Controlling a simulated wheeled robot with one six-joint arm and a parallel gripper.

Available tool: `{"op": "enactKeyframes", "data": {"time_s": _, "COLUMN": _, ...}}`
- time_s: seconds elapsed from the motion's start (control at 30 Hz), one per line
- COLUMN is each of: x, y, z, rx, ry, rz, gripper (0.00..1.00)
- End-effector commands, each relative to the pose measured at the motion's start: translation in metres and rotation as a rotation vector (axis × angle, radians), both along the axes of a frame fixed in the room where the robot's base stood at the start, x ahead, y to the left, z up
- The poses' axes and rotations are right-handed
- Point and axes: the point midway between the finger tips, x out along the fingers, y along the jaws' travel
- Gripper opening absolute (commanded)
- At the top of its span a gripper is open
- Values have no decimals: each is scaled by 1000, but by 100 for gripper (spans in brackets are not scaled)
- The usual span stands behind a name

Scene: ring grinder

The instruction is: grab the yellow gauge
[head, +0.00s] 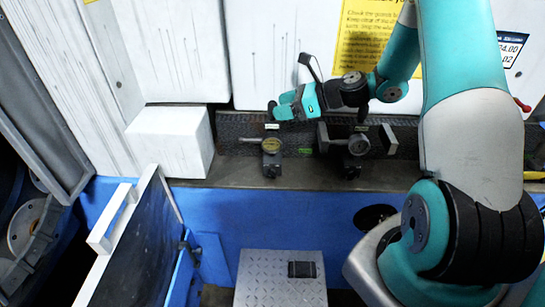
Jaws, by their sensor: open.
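A dial gauge with a yellowish face (272,146) stands upright on a dark block on the ledge, left of centre. My gripper (284,107), teal and black, hangs in the air in front of the wall, above and slightly right of this gauge. It is open and apart from the gauge, and nothing shows between its fingers. The exact gap between the fingers is hard to see at this size.
A second gauge with a grey face (357,145) stands to the right on the same ledge (225,172). A white block (172,141) stands at the left. A metal plate (262,285) with a small black item (302,269) lies below, in front. A yellow sign (366,32) is on the wall.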

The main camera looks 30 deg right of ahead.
Motion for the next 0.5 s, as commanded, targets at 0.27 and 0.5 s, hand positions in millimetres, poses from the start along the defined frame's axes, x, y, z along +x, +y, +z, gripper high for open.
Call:
{"op": "enactKeyframes", "data": {"time_s": 0.27, "x": 25, "y": 25, "z": -8, "rx": 0, "ry": 2, "rz": 4, "gripper": 58}}
{"op": "enactKeyframes", "data": {"time_s": 0.5, "x": 36, "y": 34, "z": -17, "rx": 0, "ry": 0, "rz": 0, "gripper": 58}}
